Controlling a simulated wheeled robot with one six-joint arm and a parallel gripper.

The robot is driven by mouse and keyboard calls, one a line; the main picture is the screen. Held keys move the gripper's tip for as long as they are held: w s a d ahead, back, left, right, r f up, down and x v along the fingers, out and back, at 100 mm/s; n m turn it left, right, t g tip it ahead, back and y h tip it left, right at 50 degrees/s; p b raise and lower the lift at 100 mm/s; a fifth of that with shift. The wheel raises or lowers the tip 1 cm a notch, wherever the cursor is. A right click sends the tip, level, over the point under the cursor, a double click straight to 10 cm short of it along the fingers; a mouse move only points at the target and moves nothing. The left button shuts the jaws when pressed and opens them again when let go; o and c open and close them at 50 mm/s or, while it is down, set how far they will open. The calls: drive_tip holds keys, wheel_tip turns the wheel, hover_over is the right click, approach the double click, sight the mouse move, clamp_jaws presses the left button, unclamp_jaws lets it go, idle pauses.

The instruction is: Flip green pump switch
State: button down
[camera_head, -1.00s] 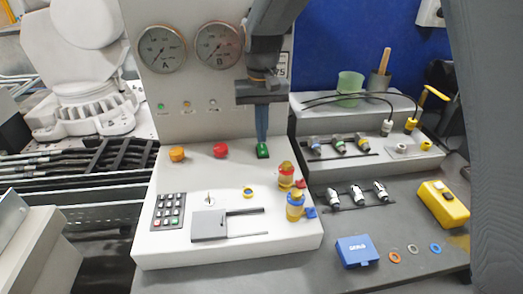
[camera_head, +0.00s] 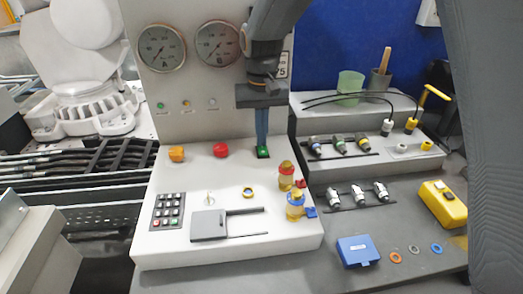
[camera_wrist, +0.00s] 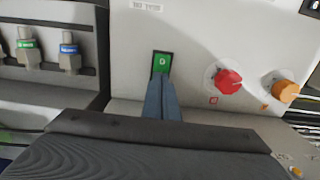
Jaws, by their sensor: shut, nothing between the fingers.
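The green pump switch (camera_head: 263,152) is a small green rocker in a dark frame on the sloped panel, right of the red knob. In the wrist view the green switch (camera_wrist: 162,62) shows a white "0" mark on its visible face. My gripper (camera_head: 262,146) is shut and empty, pointing down with its blue fingertips at the switch. In the wrist view the fingertips (camera_wrist: 161,76) overlap the lower edge of the switch and hide part of it. I cannot tell whether they press on it.
A red knob (camera_head: 221,150) and an orange knob (camera_head: 176,154) stand left of the switch. A keypad (camera_head: 168,210) is at the front left. Two gauges (camera_head: 161,47) are on the upright panel behind.

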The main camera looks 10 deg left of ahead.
drive_tip(key=shift+f, duration=0.25)
drive_tip(key=shift+r, duration=0.1)
wheel_tip(320, 180, up, 7)
drive_tip(key=p, duration=0.5)
idle(0.5)
idle(0.3)
drive_tip(key=s+d+f+m, duration=0.1)
drive_tip(key=s+d+f, duration=0.1)
drive_tip(key=s+d, duration=0.7)
drive_tip(key=s+d+f+m+t, duration=0.1)
drive_tip(key=s+d+f, duration=0.2)
drive_tip(key=s+d, duration=0.6)
drive_tip(key=d+b, duration=0.1)
drive_tip(key=d, duration=0.7)
drive_tip(key=shift+d+f+m, duration=0.2)
drive_tip(key=shift+m, duration=0.2)
